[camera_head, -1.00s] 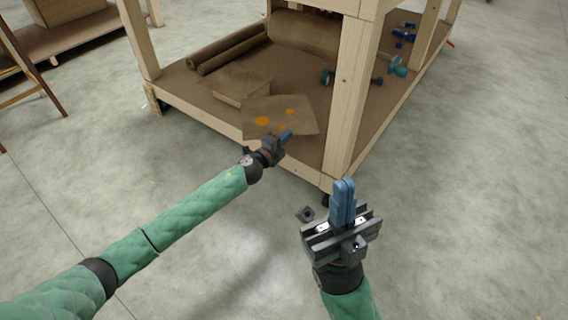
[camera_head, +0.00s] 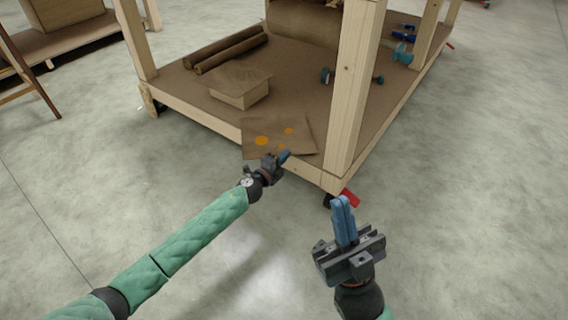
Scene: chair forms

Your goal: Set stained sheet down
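The stained sheet (camera_head: 305,135) is flat and brown, with orange spots. It shows at the near edge of the bench's lower shelf and overlaps that edge in the picture. My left gripper (camera_head: 284,155) is at the sheet's near edge, its blue fingers closed on it. Whether the sheet touches the shelf is hard to tell. My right gripper (camera_head: 342,205) is in front of the near bench leg, its blue fingers together with nothing visible between them.
The wooden bench's lower shelf (camera_head: 300,83) holds a brown box (camera_head: 240,92), brown rolls (camera_head: 230,48) and blue tools (camera_head: 400,52). The near leg (camera_head: 352,90) stands right of the sheet. A red lever (camera_head: 350,198) shows by the near caster. The floor right of the bench is clear.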

